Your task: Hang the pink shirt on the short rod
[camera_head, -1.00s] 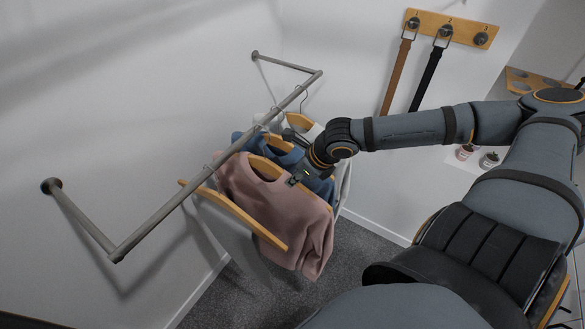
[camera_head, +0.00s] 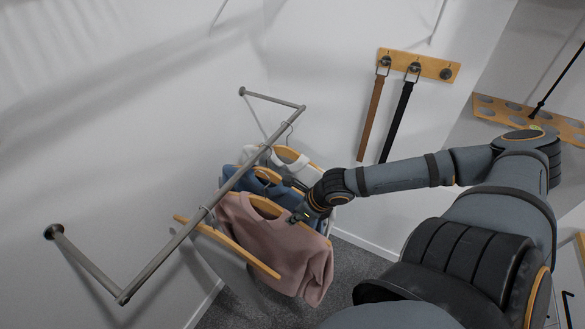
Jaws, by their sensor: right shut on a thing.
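The pink shirt (camera_head: 288,258) is on a wooden hanger below the near half of the grey wall rod (camera_head: 165,253). I cannot make out whether its hook bears on the rod. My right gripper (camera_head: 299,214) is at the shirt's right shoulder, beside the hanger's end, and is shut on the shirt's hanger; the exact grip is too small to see. My left gripper is not in view. I cannot tell which rod is the short one.
A hook board (camera_head: 430,66) with two belts is on the back wall. A board with round holes (camera_head: 505,112) is at right.

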